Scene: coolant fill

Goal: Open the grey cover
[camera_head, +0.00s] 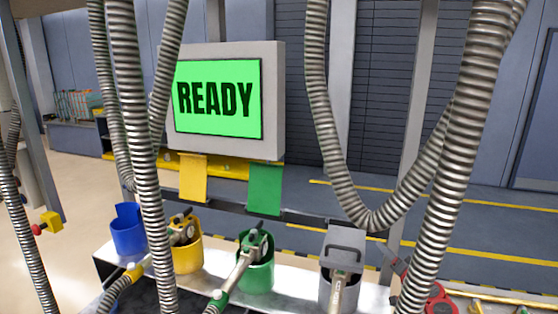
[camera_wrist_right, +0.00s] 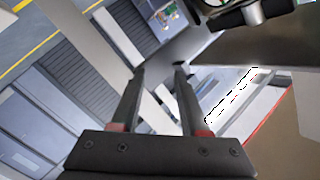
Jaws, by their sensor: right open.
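A grey holder (camera_head: 325,289) stands on the bench in the head view, right of the green one. A grey cover (camera_head: 345,238) shows as a plate at its top; I cannot tell how far it is open. A grey nozzle (camera_head: 336,292) sits at the holder. My right gripper (camera_wrist_right: 160,72) is open in the right wrist view, with nothing between its fingers. A grey plate-like surface lies beyond its fingertips; I cannot tell if it is the cover. In the head view only a small dark-and-red part beside the grey holder may be this gripper. My left gripper is not in view.
Yellow (camera_head: 187,258) and green (camera_head: 257,276) holders with nozzles and a blue holder (camera_head: 128,238) stand left along the bench. Ribbed hoses hang in front. A screen (camera_head: 218,98) reads READY. A red round part (camera_head: 438,299) lies at the right.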

